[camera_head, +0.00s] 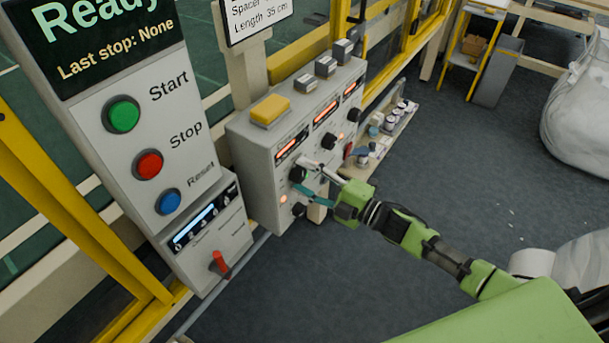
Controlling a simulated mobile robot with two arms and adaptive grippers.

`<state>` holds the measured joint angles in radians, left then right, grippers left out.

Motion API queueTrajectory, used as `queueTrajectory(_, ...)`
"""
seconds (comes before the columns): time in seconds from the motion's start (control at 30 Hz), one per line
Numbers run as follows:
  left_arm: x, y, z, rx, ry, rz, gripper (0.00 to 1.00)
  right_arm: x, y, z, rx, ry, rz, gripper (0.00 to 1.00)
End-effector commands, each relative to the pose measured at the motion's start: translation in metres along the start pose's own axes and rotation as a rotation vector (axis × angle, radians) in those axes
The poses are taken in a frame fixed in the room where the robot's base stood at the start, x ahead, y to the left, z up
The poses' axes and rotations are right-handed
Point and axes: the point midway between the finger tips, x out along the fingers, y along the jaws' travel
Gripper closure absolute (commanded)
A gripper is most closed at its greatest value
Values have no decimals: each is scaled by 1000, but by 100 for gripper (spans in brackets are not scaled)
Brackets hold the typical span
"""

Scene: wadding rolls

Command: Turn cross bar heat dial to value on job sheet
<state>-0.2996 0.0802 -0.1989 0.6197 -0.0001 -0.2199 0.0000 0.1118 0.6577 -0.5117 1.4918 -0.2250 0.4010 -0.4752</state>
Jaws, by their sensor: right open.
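A grey control box (250,150) carries several black dials and red-lit displays. One black dial (297,174) sits at the near lower part of its front, below a lit display (291,144). My right gripper (304,177) is open at this dial, with one finger above it and one below. I cannot tell whether the fingers touch it. Other black dials (332,140) sit farther along the same front. The dial labels are too small to read, so I cannot tell which is the cross bar heat dial. A white sheet (258,14) reads "Spacer Length 35 cm"; its top is cut off. My left gripper is out of view.
A panel with green (122,114), red (149,165) and blue (169,202) buttons stands at left, with a red-handled switch (219,262) below. A yellow block (270,109) tops the box. A shelf with small jars (391,122) lies beyond.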

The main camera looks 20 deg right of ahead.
Motion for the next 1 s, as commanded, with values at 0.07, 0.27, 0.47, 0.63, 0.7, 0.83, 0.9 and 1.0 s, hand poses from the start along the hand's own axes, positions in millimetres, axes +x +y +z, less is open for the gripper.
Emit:
queueTrajectory(0.07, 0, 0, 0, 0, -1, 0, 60, 3, -1, 0, 1, 0, -1, 51)
queueTrajectory(0.27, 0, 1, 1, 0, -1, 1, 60, 3, -1, 0, 1, 0, -1, 51)
queueTrajectory(0.47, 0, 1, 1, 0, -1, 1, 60, 3, -1, 0, 1, 0, -1, 90)
queueTrajectory(0.63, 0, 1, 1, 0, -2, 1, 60, 3, -1, 0, 2, 0, -1, 89)
queueTrajectory(0.7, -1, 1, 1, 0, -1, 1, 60, 3, -1, 0, 8, 0, -1, 89)
queueTrajectory(0.83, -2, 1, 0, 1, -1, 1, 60, 3, 0, 0, 39, 0, -2, 89)
queueTrajectory(0.9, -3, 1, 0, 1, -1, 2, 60, 3, 0, 0, 70, 0, -2, 89)
queueTrajectory(1.0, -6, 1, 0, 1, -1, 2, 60, 3, 0, 0, 127, 0, -1, 89)
